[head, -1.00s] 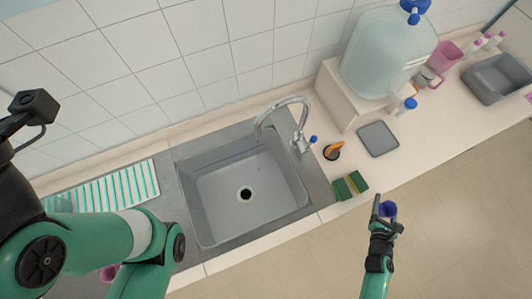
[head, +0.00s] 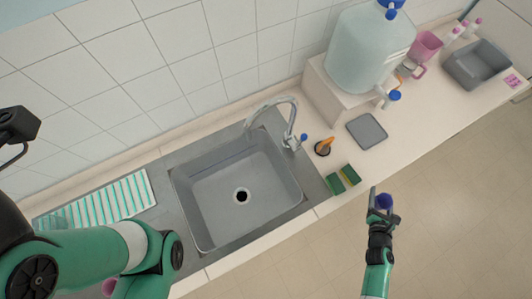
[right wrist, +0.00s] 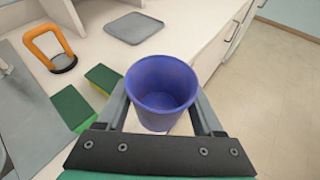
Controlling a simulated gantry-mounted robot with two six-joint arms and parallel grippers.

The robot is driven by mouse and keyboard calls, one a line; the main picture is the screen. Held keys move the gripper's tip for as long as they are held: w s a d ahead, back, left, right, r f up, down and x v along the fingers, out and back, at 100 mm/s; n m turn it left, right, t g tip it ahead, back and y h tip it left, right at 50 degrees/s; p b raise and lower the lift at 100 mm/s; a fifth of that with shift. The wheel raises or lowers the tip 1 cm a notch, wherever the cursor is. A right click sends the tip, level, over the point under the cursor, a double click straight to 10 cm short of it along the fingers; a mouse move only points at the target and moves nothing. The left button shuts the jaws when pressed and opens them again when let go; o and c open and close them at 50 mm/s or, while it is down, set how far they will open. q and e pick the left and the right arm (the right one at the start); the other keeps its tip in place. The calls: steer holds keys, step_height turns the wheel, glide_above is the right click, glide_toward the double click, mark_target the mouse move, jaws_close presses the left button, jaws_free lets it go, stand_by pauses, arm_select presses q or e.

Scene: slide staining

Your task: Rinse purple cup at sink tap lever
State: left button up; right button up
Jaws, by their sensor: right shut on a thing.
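The purple cup (right wrist: 162,92) is held upright between the fingers of my right gripper (right wrist: 165,112), which is shut on it. Its inside looks empty. In the head view the cup (head: 385,202) is small, and my right gripper (head: 380,205) is in front of the counter's edge, right of the sink. The grey sink (head: 215,215) has a dark drain. A curved chrome tap (head: 272,101) stands at its back right corner, with a blue-tipped lever (head: 303,138) on its right side. My left arm comes in at the lower left; its gripper is out of view.
Green-yellow sponges (head: 343,179) lie near the counter's edge, between sink and cup. An orange-handled item (head: 324,147) and a grey square pad (head: 367,131) are behind. A large water bottle (head: 368,48), pink jug (head: 426,46) and grey tub (head: 478,65) stand farther right. A striped mat (head: 100,205) lies left.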

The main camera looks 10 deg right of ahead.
mark_target(391, 202)
steer(key=s+r+p, duration=0.1)
steer(key=s+d+r+p, duration=0.1)
steer(key=s+r+p, duration=0.1)
steer(key=shift+s+d+r+p, duration=0.15)
steer(key=shift+s+d+p, duration=0.05)
steer(key=shift+s+p, duration=0.2)
stand_by(0.5)
